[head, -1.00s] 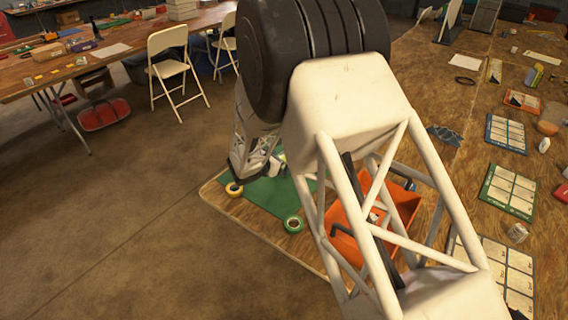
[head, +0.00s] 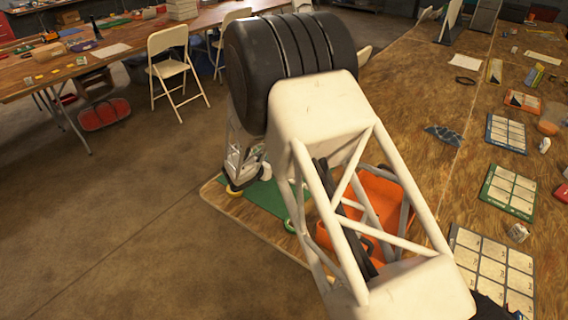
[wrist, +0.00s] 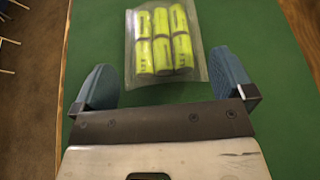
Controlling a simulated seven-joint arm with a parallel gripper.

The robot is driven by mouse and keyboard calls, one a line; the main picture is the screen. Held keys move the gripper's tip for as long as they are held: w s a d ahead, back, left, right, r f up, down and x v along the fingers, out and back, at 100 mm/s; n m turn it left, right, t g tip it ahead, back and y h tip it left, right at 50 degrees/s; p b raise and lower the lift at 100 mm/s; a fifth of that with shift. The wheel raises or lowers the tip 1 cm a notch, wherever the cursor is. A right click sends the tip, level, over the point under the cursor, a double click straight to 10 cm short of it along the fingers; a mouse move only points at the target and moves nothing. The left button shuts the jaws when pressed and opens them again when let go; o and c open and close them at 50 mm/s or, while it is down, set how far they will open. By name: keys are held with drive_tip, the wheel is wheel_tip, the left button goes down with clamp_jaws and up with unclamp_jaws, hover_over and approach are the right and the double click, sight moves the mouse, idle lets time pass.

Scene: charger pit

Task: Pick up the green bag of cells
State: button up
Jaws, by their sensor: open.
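The green bag of cells (wrist: 165,38) shows in the wrist view as a clear bag with two rows of yellow-green cells. It lies on the green mat (wrist: 270,65). My gripper (wrist: 165,85) is open, with its blue-padded fingers wide apart. The bag lies just beyond the fingertips, roughly centred between them, and nothing is between the jaws. In the head view the green mat (head: 265,198) lies at the table's near left corner. My arm hides the bag and most of the gripper there.
An orange bin (head: 385,195) stands right of the mat, partly behind my arm. Several cell charts, such as the green-edged one (head: 508,190), lie further right.

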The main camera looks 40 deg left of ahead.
drive_tip(key=shift+w, duration=0.2)
drive_tip(key=shift+x, duration=2.55)
drive_tip(key=shift+f, duration=0.1)
drive_tip(key=shift+c, duration=0.3)
drive_tip(key=c, duration=0.8)
